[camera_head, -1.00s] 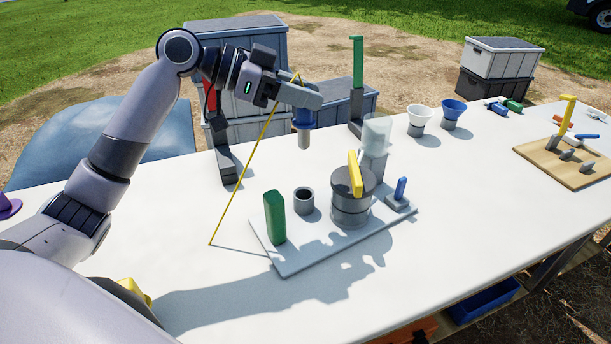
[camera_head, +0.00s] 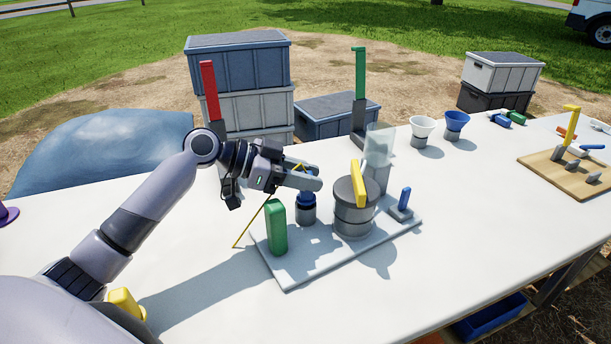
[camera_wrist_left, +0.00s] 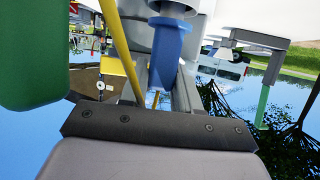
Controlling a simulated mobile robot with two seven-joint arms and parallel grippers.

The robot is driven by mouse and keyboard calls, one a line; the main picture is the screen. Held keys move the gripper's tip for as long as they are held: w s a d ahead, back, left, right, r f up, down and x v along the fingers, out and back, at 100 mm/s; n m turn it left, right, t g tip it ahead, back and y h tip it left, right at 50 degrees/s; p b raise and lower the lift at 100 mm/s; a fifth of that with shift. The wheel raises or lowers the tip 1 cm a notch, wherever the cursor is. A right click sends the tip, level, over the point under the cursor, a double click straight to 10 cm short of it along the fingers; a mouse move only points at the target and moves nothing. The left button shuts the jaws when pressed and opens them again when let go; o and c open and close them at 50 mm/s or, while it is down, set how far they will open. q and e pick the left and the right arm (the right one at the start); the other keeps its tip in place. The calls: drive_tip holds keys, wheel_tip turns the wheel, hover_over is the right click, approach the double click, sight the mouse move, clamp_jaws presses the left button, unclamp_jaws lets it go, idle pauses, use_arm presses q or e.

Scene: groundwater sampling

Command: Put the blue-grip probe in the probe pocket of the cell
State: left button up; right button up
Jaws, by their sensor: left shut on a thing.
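The blue-grip probe (camera_head: 306,198) is held upright by my left gripper (camera_head: 312,180), which is shut on its blue grip. The grip also shows between the fingers in the left wrist view (camera_wrist_left: 167,55). The probe's grey lower end is hidden and appears to be inside the dark round probe pocket (camera_head: 306,216) of the cell. I cannot tell whether it is fully seated. The cell's light plate (camera_head: 305,265) also carries a green block (camera_head: 276,228) and a grey pot with a yellow handle (camera_head: 353,212). My right gripper is not in view.
A thin yellow rod or cable (camera_head: 249,227) slants from the gripper down to the table. A clear cylinder (camera_head: 379,150) and a small blue-handled part (camera_head: 403,200) are beside the pot. Two funnels (camera_head: 422,128) stand behind.

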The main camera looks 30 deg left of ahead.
use_arm(q)
drive_tip(key=o, duration=0.6)
drive_tip(key=shift+f, duration=0.1)
drive_tip(key=o, duration=0.5)
drive_tip(key=shift+c, duration=0.2)
drive_tip(key=v, duration=1.2)
drive_tip(key=shift+r, duration=0.2)
